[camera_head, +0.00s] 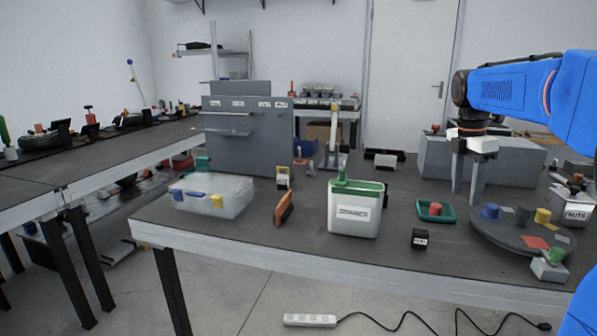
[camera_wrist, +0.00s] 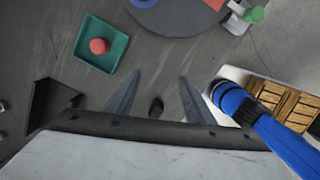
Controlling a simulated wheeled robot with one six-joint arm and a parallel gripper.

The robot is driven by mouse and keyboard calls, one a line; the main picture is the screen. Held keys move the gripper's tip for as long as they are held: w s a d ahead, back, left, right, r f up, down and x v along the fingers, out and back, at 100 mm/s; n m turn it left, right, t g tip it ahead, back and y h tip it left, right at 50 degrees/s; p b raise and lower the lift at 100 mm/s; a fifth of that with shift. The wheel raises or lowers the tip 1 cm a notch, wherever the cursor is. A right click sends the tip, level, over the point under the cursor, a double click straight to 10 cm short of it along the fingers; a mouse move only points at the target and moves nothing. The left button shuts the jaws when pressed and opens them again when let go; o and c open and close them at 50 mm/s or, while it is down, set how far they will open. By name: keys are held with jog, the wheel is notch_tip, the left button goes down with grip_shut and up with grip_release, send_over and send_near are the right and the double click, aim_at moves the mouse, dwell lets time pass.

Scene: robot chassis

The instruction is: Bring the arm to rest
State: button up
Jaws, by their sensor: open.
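My gripper (camera_head: 467,190) hangs above the table at the right of the head view, its two fingers pointing down and spread apart. In the wrist view my gripper (camera_wrist: 158,77) shows both fingers apart with nothing held between them. A small dark shape (camera_wrist: 156,106) shows between the fingers, too small to name. My blue arm reaches in from the right edge of the head view. The grey table (camera_head: 300,236) lies under the gripper, with clear air around the fingers.
A green tray (camera_head: 424,217) with a red piece stands near a round grey turntable (camera_head: 497,238) holding coloured parts. A white-green container (camera_head: 354,222), a clear case (camera_head: 240,204), a small black box (camera_head: 419,239) and a grey cabinet (camera_head: 240,150) stand further left.

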jog(key=s+a+f+m+t, duration=0.1)
jog(key=s+a+f+m, duration=0.2)
jog(key=s+a+m, duration=0.35)
jog(key=s+a+f+m+t, duration=0.1)
jog(key=s+a+f+m, duration=0.2)
jog(key=s, duration=0.7)
jog(key=s+a+f+m+t+y, duration=0.1)
jog(key=s+a+f+m, duration=0.3)
jog(key=s+f+m, duration=0.5)
jog(key=s+f+t, duration=0.1)
jog(key=s+f, duration=0.2)
jog(key=s, duration=0.1)
jog(key=shift+s+a+m+t, duration=0.3)
jog(key=shift+m, duration=0.05)
